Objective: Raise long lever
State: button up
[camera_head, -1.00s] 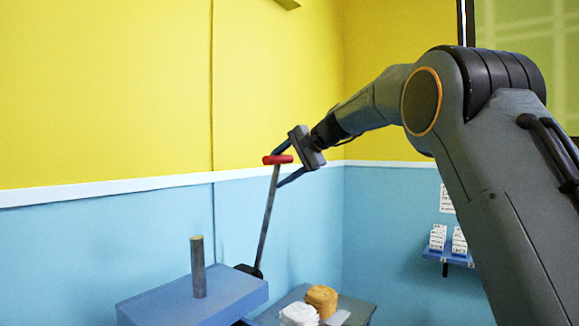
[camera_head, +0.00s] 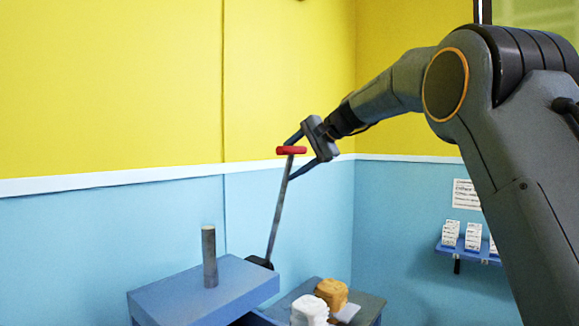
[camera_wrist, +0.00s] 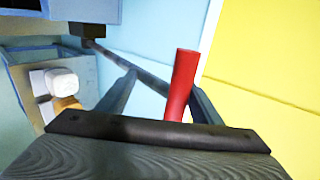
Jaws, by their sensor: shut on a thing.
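The long lever (camera_head: 279,205) is a thin grey rod rising from a dark pivot beside the blue block. It stands nearly upright, leaning a little to the right at the top. Its red crossbar handle (camera_head: 291,150) is at the top end. My gripper (camera_head: 297,156) is at the handle, with its fingers on either side of it, shut on it. In the wrist view the red handle (camera_wrist: 181,85) stands between the two fingers, and the lever's rod (camera_wrist: 135,65) runs off to the upper left toward its dark pivot.
A blue block (camera_head: 205,290) with an upright grey post (camera_head: 209,257) stands below left. A dark tray (camera_head: 368,304) holds white stacked items (camera_head: 309,311) and a tan bundle (camera_head: 331,293). A blue wall shelf (camera_head: 468,252) with white packets is at the right. Walls stand behind the lever.

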jog(key=b+v, duration=0.1)
jog(key=v, duration=0.5)
jog(key=shift+d+r+b, duration=0.1)
jog(key=shift+d+b, duration=0.2)
jog(key=shift+b, duration=0.1)
jog(key=shift+c, duration=0.3)
jog(key=shift+s+d+r, duration=0.25)
jog(key=shift+d+r, duration=0.05)
